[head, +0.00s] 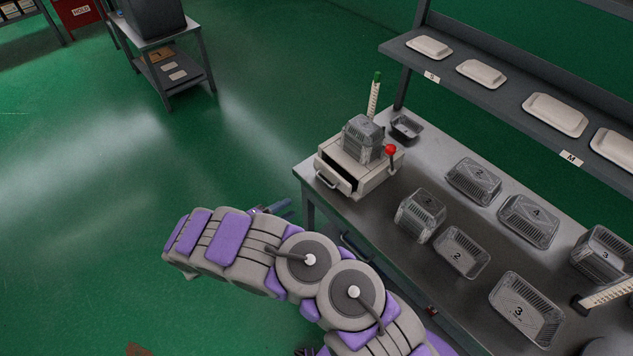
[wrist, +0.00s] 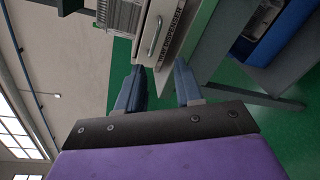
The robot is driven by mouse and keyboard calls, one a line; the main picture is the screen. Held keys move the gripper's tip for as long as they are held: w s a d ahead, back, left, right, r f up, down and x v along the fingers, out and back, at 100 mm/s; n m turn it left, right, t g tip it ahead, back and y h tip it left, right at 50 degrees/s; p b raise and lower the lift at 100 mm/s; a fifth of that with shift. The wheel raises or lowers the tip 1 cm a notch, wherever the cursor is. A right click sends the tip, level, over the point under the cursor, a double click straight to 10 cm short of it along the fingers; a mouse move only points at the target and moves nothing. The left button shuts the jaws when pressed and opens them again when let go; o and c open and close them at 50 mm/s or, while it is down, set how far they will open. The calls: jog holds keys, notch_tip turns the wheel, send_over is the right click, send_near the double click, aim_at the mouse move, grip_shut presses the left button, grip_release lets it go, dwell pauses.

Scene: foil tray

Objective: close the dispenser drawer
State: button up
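The dispenser (head: 375,176) is a pale box at the far left corner of the metal table, with foil trays stacked on top and a red-knobbed lever at its right. Its drawer (head: 333,177) is pulled out toward the left, and a dark opening shows behind its front. The drawer handle (wrist: 155,36) shows in the wrist view, just beyond the fingertips. My gripper (wrist: 158,66) has its two blue fingers apart with nothing between them. In the head view my gripper (head: 273,208) is left of the table, lower than the drawer, partly hidden by my arm.
Several foil trays (head: 473,181) stand on the table right of the dispenser. A shelf (head: 500,88) with pale lidded trays runs along the back. The table's left edge (head: 307,185) lies close to my gripper. Green floor on the left is open.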

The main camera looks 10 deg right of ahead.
jog(key=w+d+m, duration=0.2)
jog(key=w+d, duration=0.1)
jog(key=d, duration=0.1)
jog(key=w+d+f+m, duration=0.1)
jog(key=w+d, duration=0.3)
jog(key=w+d+m+b, duration=0.1)
jog(key=w+d+m, duration=0.1)
jog(key=w+d, duration=0.1)
jog(key=shift+w+d+f+m+y, duration=0.2)
jog(key=shift+d+f+m+y, duration=0.15)
jog(key=shift+d, duration=0.2)
jog(key=shift+c, duration=0.2)
grip_shut()
jog(key=shift+d+f, duration=0.1)
jog(key=shift+f, duration=0.1)
dwell(1.0)
